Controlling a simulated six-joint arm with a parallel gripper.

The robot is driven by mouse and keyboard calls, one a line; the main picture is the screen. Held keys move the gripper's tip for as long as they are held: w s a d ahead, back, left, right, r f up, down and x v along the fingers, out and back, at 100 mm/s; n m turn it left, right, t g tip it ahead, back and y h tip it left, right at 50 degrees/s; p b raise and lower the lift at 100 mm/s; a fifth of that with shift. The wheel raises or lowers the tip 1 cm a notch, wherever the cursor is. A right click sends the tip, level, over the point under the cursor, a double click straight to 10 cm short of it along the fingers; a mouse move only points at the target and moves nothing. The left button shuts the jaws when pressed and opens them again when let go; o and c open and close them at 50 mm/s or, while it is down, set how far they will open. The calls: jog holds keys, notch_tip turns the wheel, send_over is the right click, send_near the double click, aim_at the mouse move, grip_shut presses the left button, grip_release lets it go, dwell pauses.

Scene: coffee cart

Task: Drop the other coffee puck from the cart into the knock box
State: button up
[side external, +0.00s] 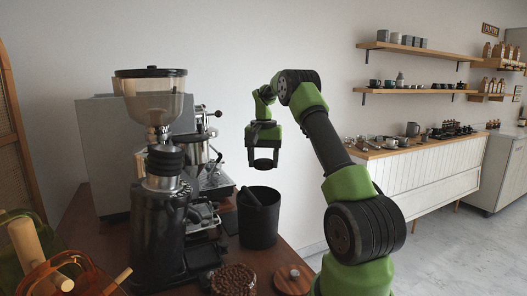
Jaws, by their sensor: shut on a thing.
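My gripper (264,158) points down above the knock box. It is shut on a small dark round piece, which looks like the coffee puck (264,164), held between the fingertips. The knock box (258,228) is a black open-topped bin with a dark bar across its mouth, standing on the cart. The puck is clear above the rim, with a visible gap. The inside of the knock box is hidden, and I see no other puck on the cart.
A coffee grinder (163,215) with a clear hopper stands left of the knock box, with an espresso machine (115,135) behind it. A dish of coffee beans (233,280) and a round wooden piece (292,279) lie in front. Shelves and a white counter (420,178) are far right.

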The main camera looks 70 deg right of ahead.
aim_at(263, 162)
notch_tip(263, 162, down, 6)
dwell(0.5)
jog(key=o, duration=1)
notch_tip(263, 162, up, 10)
jog(key=shift+f, duration=0.1)
